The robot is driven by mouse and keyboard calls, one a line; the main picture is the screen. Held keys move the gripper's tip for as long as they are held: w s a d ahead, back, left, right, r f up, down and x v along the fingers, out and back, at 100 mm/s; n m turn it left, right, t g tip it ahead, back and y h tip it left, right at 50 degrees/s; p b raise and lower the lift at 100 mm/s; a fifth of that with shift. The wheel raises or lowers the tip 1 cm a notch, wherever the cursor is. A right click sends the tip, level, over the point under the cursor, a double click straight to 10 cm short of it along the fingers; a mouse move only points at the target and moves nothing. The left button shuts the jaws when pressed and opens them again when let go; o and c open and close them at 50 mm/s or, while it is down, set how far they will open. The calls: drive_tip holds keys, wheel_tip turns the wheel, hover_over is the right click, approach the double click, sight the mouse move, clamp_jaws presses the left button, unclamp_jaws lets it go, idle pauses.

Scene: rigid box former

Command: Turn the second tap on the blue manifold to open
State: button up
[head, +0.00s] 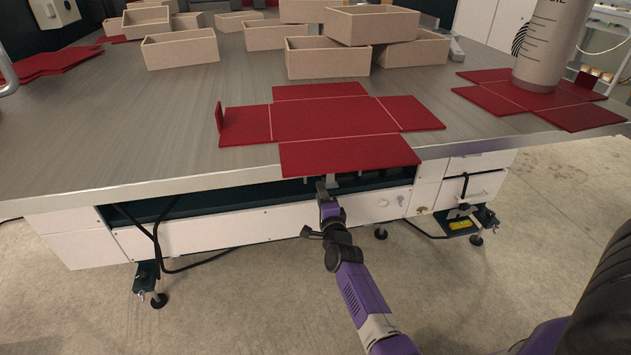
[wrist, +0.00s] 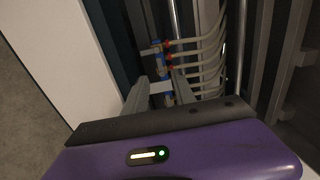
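The blue manifold (wrist: 157,46) shows in the wrist view as a narrow upright strip inside the machine, with small orange-red fittings (wrist: 167,44) and several pale hoses (wrist: 205,45) running off to the right. Its lower part shows between my fingers. The individual taps are too small and partly hidden, so I cannot tell their positions. My gripper (wrist: 160,80) has its two grey fingers apart, pointing at the manifold; I cannot tell whether they touch it. In the head view my gripper (head: 321,186) is at the opening under the table's front edge, and the manifold is hidden there.
The metal table (head: 120,125) overhangs my arm, with a red flat box blank (head: 320,118) on top reaching over the edge. A white panel (head: 225,232) lies below the opening. In the wrist view, metal rods (wrist: 240,50) and dark walls close in the space.

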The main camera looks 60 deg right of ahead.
drive_tip(key=shift+b+x, duration=2.3)
drive_tip(key=shift+x, duration=1.55)
clamp_jaws()
